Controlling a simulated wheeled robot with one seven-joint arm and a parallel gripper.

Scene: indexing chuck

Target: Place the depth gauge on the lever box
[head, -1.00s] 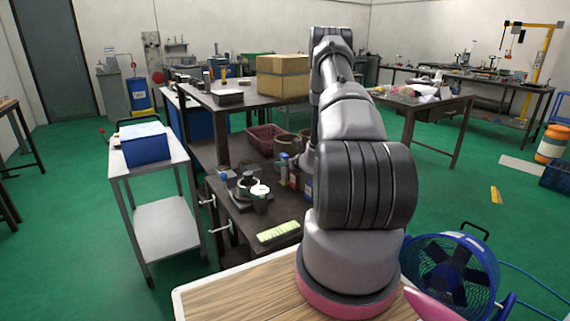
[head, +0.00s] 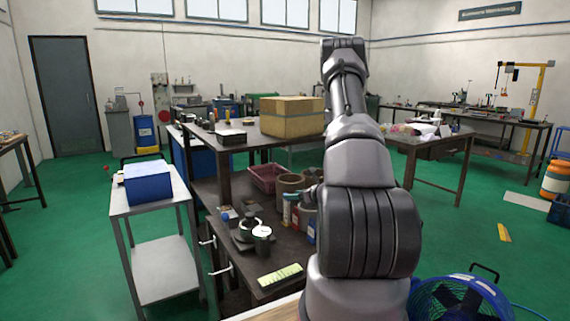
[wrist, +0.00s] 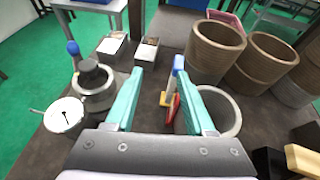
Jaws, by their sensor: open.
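My gripper (wrist: 160,76) has two teal fingers, spread apart with nothing held between them, above the dark workbench (wrist: 115,150) in the wrist view. A slim upright piece with a blue top, yellow part and red part (wrist: 173,88) stands beyond the fingers; I cannot tell if it is the depth gauge. At left stand a round white dial (wrist: 64,115) and a grey chuck-like cylinder (wrist: 95,85) with a blue-knobbed lever (wrist: 73,48). Neither the depth gauge nor the lever box can be named with certainty.
Brown pots (wrist: 215,50) and a grey round pot (wrist: 218,108) crowd the right side of the bench. Two small open boxes (wrist: 111,44) lie at the back left. A raised shelf with a cardboard box (head: 292,118) stands behind. A trolley carries a blue bin (head: 148,185).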

